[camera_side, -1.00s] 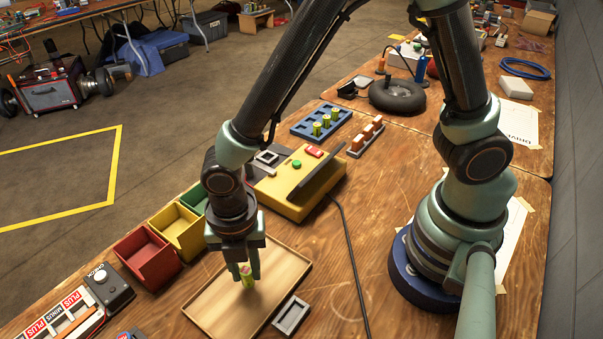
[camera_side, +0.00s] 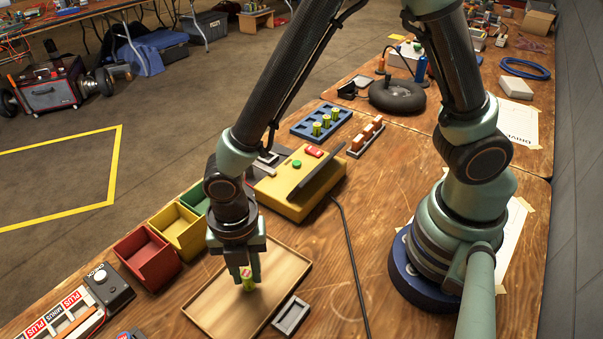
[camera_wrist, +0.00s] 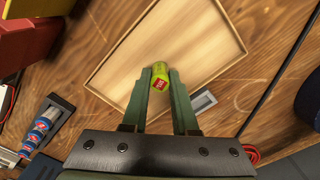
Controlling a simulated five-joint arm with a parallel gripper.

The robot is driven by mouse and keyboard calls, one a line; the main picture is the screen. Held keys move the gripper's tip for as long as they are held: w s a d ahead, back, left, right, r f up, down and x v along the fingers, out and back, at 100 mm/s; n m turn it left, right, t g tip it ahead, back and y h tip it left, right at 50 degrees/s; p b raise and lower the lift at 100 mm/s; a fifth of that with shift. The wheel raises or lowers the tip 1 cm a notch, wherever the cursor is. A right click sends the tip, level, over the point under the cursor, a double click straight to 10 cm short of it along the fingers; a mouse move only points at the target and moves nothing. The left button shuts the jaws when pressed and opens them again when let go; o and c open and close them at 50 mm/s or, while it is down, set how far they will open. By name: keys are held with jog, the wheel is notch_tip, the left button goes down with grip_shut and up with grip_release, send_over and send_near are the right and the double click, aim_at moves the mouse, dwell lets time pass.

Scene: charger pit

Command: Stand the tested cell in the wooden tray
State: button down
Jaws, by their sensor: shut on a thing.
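My gripper (camera_side: 244,278) is over the wooden tray (camera_side: 205,302) and shut on a yellow-green cell (camera_side: 248,285). In the wrist view the cell (camera_wrist: 160,78) sits between the fingertips, with a red label on its end. The cell looks upright, inside the tray's outline. The side view does not clearly show whether its lower end touches the tray floor. The tray (camera_wrist: 190,30) is otherwise empty in the parts I see.
A small grey holder (camera_side: 291,315) lies at the tray's right side. Red (camera_side: 148,257), yellow (camera_side: 178,231) and green bins line the left edge. Behind stand a yellow tester (camera_side: 300,190) with a dark lid and a blue rack (camera_side: 305,123) holding several cells. A black cable runs right of the tray.

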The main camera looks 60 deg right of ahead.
jog(key=shift+f, duration=0.3)
dwell(0.7)
jog(key=c, duration=0.6)
grip_release()
jog(key=shift+r, duration=3.5)
